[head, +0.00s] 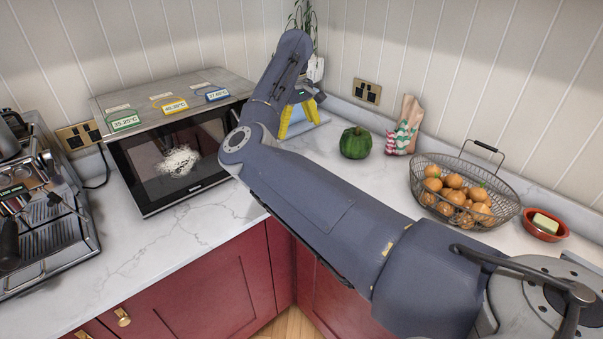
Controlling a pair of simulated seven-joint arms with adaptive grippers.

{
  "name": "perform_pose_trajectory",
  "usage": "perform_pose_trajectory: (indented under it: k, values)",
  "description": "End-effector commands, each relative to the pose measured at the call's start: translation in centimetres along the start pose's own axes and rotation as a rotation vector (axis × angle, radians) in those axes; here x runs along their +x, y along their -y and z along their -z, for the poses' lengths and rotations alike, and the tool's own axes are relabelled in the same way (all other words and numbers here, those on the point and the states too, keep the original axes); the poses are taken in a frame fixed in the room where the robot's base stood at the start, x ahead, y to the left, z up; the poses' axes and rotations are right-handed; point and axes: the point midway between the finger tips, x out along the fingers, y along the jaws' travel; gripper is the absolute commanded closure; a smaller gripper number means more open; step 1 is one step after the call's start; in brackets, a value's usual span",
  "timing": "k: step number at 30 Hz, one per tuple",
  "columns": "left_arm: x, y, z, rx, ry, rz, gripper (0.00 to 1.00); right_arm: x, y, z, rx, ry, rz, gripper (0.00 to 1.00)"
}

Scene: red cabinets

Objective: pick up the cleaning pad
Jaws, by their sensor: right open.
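My right arm reaches across the picture to the back corner. Its right gripper (307,92) is open there, small and partly hidden by my arm links. Just below and behind it are a yellow piece (298,119) and a pale blue piece, half covered by my arm; I cannot tell exactly what they are or if the gripper touches them. A white, tangled, scourer-like pad (178,162) shows at the dark front of the microwave (160,190); I cannot tell whether it is behind the glass. I cannot tell for certain which is the cleaning pad. My left gripper is not in view.
A green pepper (355,143), a patterned bag (404,128), a wire basket (419,175) of oranges and a red dish (545,236) with a pale block stand on the right counter. A coffee machine (45,215) stands at left. Clear marble lies before the microwave.

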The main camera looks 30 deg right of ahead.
Motion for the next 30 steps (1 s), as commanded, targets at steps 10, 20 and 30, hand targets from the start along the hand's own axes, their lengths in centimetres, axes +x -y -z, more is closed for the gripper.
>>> perform_pose_trajectory:
  k: [10,20,30]
  values:
    - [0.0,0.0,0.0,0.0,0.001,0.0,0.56,5.2,0.5,0.2,0.007,-0.004,0.019,0.0]
    - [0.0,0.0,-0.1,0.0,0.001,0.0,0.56,10.5,0.6,0.2,0.005,-0.005,0.018,0.0]
    - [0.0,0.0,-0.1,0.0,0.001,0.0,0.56,12.3,0.6,0.3,0.005,-0.006,0.017,0.0]
